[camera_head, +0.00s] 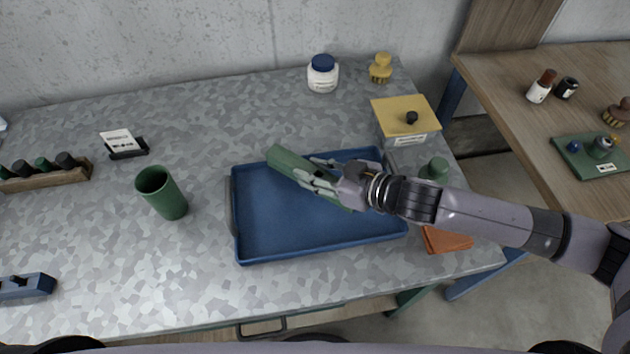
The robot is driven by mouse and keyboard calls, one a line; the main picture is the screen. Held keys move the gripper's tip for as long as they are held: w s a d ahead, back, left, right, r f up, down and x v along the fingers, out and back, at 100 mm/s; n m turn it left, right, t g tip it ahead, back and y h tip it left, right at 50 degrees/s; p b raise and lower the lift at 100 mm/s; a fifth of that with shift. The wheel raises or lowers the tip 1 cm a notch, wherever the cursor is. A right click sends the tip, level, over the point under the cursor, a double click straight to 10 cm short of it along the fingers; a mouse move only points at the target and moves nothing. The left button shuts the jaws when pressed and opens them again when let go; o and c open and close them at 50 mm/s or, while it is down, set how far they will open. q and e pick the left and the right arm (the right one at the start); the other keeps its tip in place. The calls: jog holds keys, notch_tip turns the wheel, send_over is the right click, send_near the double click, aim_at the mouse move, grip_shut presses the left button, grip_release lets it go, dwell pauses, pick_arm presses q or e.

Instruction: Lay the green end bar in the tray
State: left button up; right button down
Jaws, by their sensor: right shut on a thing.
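The green end bar (287,160) is a long, flat-sided green bar. It slants over the back part of the blue tray (262,249), from the back left down toward the tray's middle right. My right gripper (318,176) comes in from the right and is shut on the bar near its middle. The fingers and wrist hide part of the bar. I cannot tell whether the bar touches the tray floor or is held just above it. The rest of the tray looks empty. My left gripper is not in view.
A green cup (162,194) stands left of the tray. A yellow-lidded box (404,118), a white jar (323,75) and a yellow brush (381,69) are behind it.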

jog(key=shift+f, duration=2.15)
jog(key=shift+f, duration=0.2)
jog(key=c, duration=1.2)
grip_release()
jog(key=shift+r, duration=0.25)
jog(key=b+v, duration=0.1)
jog(key=v, duration=1)
jog(key=shift+f+b, duration=0.2)
jog(key=shift+b, duration=0.1)
jog(key=shift+s+d+r, duration=0.3)
jog(key=shift+d, duration=0.05)
